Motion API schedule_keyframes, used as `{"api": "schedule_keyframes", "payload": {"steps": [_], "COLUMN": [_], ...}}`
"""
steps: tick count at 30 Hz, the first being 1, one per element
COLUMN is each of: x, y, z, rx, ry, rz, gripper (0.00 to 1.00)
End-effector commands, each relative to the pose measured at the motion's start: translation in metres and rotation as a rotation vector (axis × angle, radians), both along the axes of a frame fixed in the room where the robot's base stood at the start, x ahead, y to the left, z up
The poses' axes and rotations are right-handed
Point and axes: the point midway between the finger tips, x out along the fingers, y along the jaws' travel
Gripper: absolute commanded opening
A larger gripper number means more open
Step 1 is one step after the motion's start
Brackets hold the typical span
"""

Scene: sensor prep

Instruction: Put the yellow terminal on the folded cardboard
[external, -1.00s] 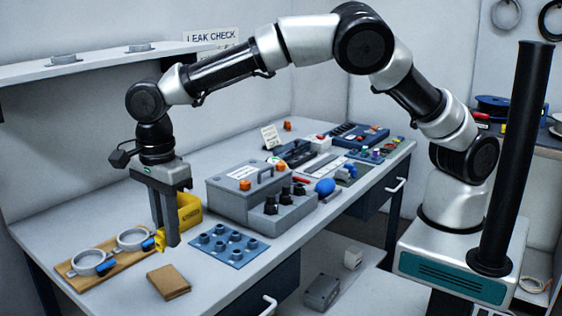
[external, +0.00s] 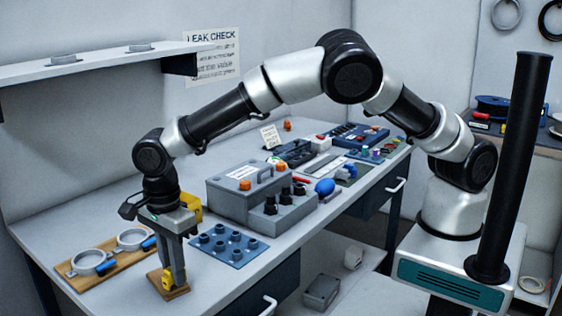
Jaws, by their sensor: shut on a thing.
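The yellow terminal (external: 167,279) is a small yellow piece between the fingertips of my gripper (external: 173,278), mostly hidden by the fingers. My gripper points straight down and is shut on it. The folded cardboard (external: 181,292) is a small brown pad near the front edge of the bench. The terminal and fingertips are right over the cardboard, at or very close to its top. I cannot tell whether the terminal touches it. The fingers hide part of the cardboard.
A wooden board (external: 72,270) with two grey ring clamps lies to the left. A blue plate with several dark pegs (external: 230,262) lies to the right. A yellow bin (external: 191,203) stands behind my gripper. Grey boxes (external: 238,187) stand farther back.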

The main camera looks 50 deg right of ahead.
Motion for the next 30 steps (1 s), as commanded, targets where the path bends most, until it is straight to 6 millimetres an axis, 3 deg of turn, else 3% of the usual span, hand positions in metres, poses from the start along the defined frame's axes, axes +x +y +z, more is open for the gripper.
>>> {"api": "schedule_keyframes", "payload": {"steps": [1,4,16,30], "x": [0.000,0.000,0.000,0.000], "y": [0.000,0.000,0.000,0.000], "z": [-0.002,-0.001,0.007,0.099], "rx": [0.000,0.000,0.001,0.002], "ry": [0.000,0.000,-0.001,-0.001], "rz": [0.000,0.000,0.000,0.000], "gripper": [0.17,0.34,0.34,0.34]}}
